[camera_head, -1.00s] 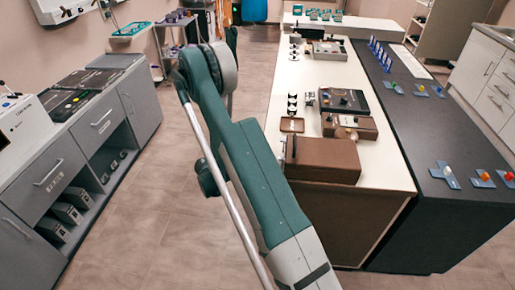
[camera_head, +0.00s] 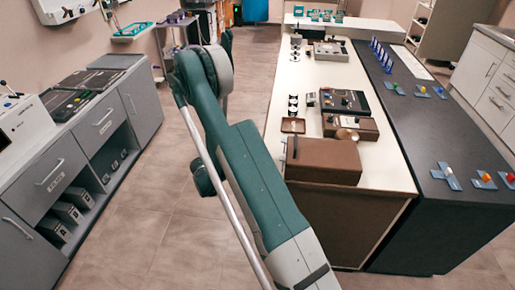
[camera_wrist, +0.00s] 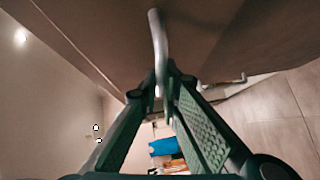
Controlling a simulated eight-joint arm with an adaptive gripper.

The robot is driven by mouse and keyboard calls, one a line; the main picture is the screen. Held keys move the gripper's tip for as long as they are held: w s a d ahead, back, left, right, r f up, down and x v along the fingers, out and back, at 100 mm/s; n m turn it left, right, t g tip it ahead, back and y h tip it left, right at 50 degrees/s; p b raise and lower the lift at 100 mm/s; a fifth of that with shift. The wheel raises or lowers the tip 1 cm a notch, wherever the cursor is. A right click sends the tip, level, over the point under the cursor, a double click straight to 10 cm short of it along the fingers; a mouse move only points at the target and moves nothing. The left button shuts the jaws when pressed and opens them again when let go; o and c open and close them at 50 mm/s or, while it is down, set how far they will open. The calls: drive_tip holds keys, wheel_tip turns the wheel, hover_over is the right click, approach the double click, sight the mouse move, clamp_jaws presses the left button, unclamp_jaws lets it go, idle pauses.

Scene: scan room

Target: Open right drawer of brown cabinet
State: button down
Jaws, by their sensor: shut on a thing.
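The brown cabinet fills the top of the wrist view as a brown front (camera_wrist: 100,40) with seams. It carries a curved metal bar handle (camera_wrist: 157,35). My gripper (camera_wrist: 163,85) has its green fingers closed together on the lower end of this handle. A second metal handle (camera_wrist: 222,83) shows to the right of my fingers. In the head view the brown cabinet (camera_head: 350,215) has a pale top, and my arm hides its near left side. My gripper is hidden there. I cannot tell how far any drawer stands out.
A brown box (camera_head: 325,160) and several devices stand on the cabinet's pale top. A dark counter (camera_head: 440,150) adjoins on the right. A grey cabinet (camera_head: 95,130) stands at the left. Tiled floor (camera_head: 150,200) lies free between.

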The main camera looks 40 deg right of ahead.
drive_tip(key=w+a, duration=2.5)
drive_tip(key=shift+w+a, duration=0.35)
drive_tip(key=c, duration=2.6)
unclamp_jaws()
drive_tip(key=shift+a, duration=0.1)
drive_tip(key=a+r, duration=0.1)
drive_tip(key=a, duration=1)
drive_tip(key=shift+a+r, duration=0.35)
drive_tip(key=shift+r, duration=0.05)
drive_tip(key=shift+s, duration=0.1)
